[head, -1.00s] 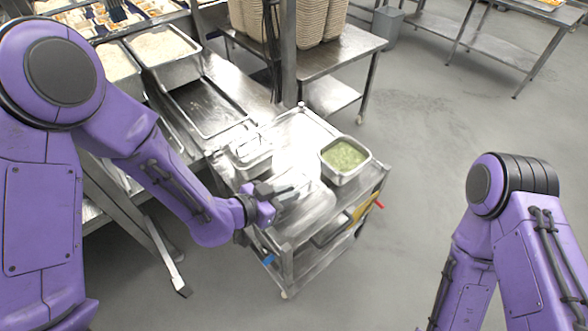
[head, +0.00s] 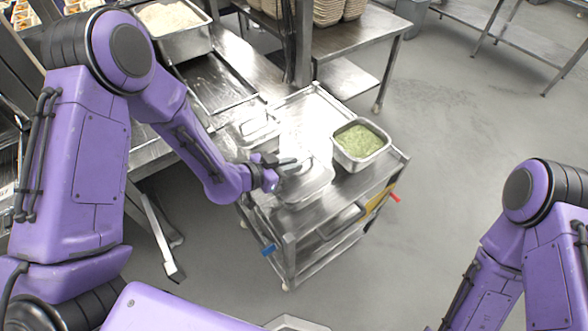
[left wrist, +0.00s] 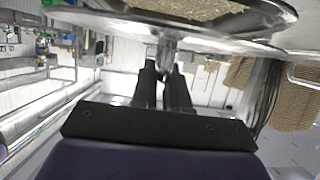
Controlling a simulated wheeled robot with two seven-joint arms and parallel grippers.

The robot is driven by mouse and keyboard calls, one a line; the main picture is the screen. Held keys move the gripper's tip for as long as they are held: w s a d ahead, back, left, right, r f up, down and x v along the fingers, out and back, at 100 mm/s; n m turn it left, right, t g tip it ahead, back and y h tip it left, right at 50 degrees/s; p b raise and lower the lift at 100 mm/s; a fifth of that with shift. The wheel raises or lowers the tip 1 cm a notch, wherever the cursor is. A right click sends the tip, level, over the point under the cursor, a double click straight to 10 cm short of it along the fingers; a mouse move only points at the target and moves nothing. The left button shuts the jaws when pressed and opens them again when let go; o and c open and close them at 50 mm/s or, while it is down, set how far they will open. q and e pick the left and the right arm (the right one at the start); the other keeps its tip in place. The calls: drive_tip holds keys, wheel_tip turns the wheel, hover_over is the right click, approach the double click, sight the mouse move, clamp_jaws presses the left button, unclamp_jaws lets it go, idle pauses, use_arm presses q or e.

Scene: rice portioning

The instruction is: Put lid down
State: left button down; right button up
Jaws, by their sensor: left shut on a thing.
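A shiny metal lid (head: 310,187) is at the near left part of the steel cart (head: 330,205) in the head view. My left gripper (head: 286,163) is at the lid and shut on its handle. In the left wrist view, the two dark fingers (left wrist: 164,82) meet at a small metal handle under the broad shiny rim of the lid (left wrist: 215,42). I cannot tell whether the lid touches the cart top. My right arm shows at the right of the head view, but its gripper is out of frame.
A metal pan of green food (head: 359,141) stands on the cart's right side. Another lid with a handle (head: 256,131) lies at its left. A steel counter (head: 222,80) with a rice pan (head: 172,22) adjoins at the back left. Floor to the right is clear.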

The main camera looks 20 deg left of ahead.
use_arm(q)
drive_tip(key=shift+w, duration=0.15)
drive_tip(key=shift+w+f, duration=0.25)
drive_tip(key=shift+w, duration=0.05)
drive_tip(key=shift+s+f, duration=0.15)
drive_tip(key=shift+f, duration=0.05)
use_arm(e)
drive_tip(key=shift+w+f, duration=0.25)
drive_tip(key=shift+f, duration=0.05)
use_arm(q)
drive_tip(key=shift+f+b, duration=0.2)
drive_tip(key=shift+b, duration=0.2)
use_arm(e)
drive_tip(key=shift+f, duration=0.2)
use_arm(q)
drive_tip(key=c, duration=1.1)
unclamp_jaws()
